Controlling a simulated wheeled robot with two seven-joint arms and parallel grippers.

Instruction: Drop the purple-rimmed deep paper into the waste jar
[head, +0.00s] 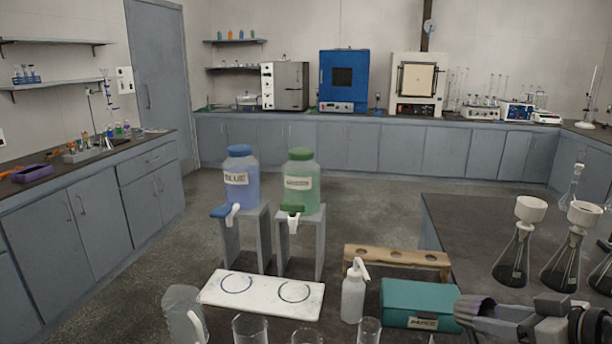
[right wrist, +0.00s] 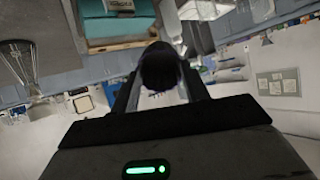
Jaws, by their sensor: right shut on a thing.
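My right gripper (head: 478,312) is at the lower right of the head view, beside the teal box. It is shut on a dark, cone-like piece with a faint purple edge, which I take to be the purple-rimmed deep paper (head: 486,303). In the right wrist view the paper (right wrist: 160,68) is a dark rounded shape between the two fingers (right wrist: 160,92). It is held in the air. I cannot make out a jar marked as waste in either view. My left gripper is not in view.
The teal box (head: 420,295) stands left of my right gripper. Glass vessels (head: 250,329) line the front. Funnel flasks (head: 514,255) stand at right.

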